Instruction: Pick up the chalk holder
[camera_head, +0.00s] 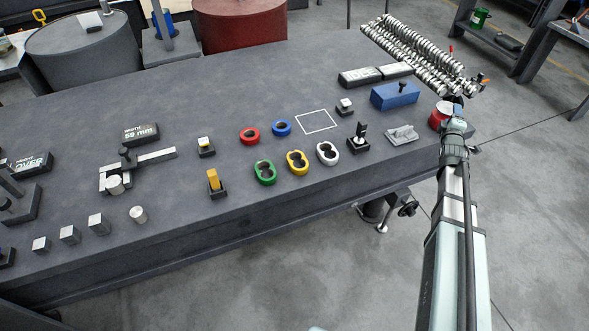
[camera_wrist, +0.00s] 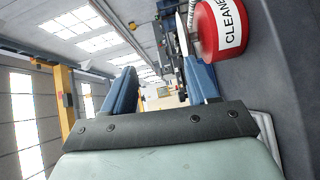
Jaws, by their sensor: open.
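I cannot tell for sure which item is the chalk holder. Candidates are small upright pieces on black bases: a yellow one (camera_head: 213,181), a black-and-white one (camera_head: 358,138), a low one with a white top (camera_head: 205,147) and a similar one (camera_head: 345,106). All stand on the dark table. My gripper (camera_head: 454,116) is at the table's right end, far from the yellow piece and nearer the black-and-white one. In the wrist view its two blue fingers (camera_wrist: 160,70) are apart, with nothing held between them.
A red can labelled CLEANER (camera_wrist: 222,28) is close beside my right finger; it also shows in the head view (camera_head: 439,115). A blue box (camera_head: 395,95), grey block (camera_head: 401,134) and metal shafts (camera_head: 420,58) are nearby. Coloured rings (camera_head: 265,172) lie mid-table. A white-outlined square (camera_head: 316,121) is empty.

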